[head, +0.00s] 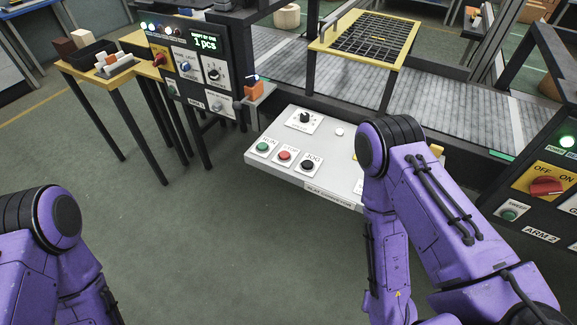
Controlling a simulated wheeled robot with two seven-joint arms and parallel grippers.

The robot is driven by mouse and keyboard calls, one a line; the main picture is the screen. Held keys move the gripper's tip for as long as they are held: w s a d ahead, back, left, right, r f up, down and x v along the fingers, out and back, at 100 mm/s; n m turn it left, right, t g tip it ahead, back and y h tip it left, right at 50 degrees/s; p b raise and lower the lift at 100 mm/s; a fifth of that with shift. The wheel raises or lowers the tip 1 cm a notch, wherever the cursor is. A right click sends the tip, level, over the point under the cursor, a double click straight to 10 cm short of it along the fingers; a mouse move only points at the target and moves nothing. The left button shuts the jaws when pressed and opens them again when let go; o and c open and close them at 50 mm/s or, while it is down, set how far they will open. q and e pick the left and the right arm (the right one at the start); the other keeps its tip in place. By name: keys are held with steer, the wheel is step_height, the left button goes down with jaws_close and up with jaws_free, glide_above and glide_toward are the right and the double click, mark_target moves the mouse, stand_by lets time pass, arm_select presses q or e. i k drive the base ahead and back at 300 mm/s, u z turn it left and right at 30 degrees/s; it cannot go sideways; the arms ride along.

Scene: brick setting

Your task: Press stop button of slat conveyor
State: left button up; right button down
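The slat conveyor (250,55) runs across the back with grey slats. Its white control panel (262,158) juts out toward me in the middle, with a "SLAT CONVEYOR" label on its front edge. The red stop button (284,155) sits between a green run button (262,147) and a black jog button (307,165). A black dial (305,118) is above them. My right arm covers the panel's right part; a bit of yellow shows at its edge. Both my arms show only their purple links, bent down at the elbows. Neither gripper is in view.
A dark control box (190,70) with a lit "1 pcs" display stands left of the panel. Another box (540,205) with a red switch is at right. A yellow-framed grate (368,38) stands over the conveyor. The green floor (190,250) in front is clear.

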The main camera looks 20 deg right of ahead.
mark_target(284, 154)
steer(key=k, duration=1.1)
steer(key=u, duration=0.5)
steer(key=i, duration=0.7)
steer(key=u, duration=0.45)
steer(key=i, duration=0.85)
steer(key=z, duration=1)
steer(key=i, duration=0.8)
steer(key=z, duration=0.9)
